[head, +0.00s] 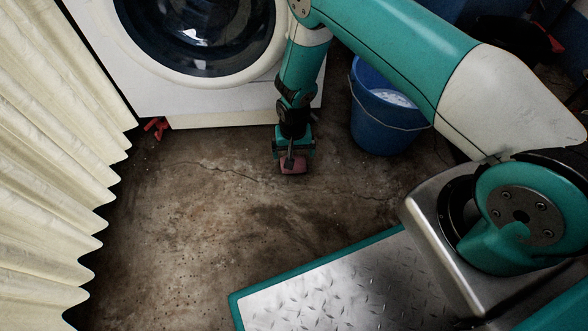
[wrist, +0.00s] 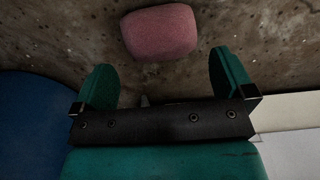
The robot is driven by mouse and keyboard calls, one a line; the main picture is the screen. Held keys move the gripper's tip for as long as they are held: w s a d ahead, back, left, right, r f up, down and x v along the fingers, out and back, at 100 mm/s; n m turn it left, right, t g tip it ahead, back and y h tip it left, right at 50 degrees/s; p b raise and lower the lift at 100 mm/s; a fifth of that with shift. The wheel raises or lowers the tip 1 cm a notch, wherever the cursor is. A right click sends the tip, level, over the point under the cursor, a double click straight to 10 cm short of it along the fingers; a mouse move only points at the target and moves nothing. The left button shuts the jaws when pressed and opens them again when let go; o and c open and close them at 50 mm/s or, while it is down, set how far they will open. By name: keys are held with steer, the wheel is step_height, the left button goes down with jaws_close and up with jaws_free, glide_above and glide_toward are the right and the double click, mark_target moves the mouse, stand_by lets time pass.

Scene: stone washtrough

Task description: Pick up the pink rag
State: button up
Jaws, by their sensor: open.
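The pink rag (head: 293,165) lies on the stained floor in front of the white washing machine. In the wrist view the rag (wrist: 159,32) is a rounded pink block just beyond the fingertips and roughly centred between them. My gripper (wrist: 165,72) is open with its two green fingers apart and nothing between them. In the head view my gripper (head: 292,156) points down right over the rag and hides part of it. I cannot tell the exact height of the fingers above the floor.
The washing machine (head: 215,97) stands behind the rag, with a small red object (head: 156,127) by its lower left corner. A blue bucket (head: 378,126) with pale contents stands to the right. A cream curtain (head: 45,150) hangs at left. The floor (head: 190,220) in front is clear.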

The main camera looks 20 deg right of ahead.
mark_target(294, 157)
steer(key=shift+f+b, duration=2.65)
steer(key=shift+f, duration=0.75)
steer(key=shift+r, duration=0.1)
steer(key=c, duration=0.9)
steer(key=shift+o, duration=0.2)
steer(key=shift+r, duration=0.1)
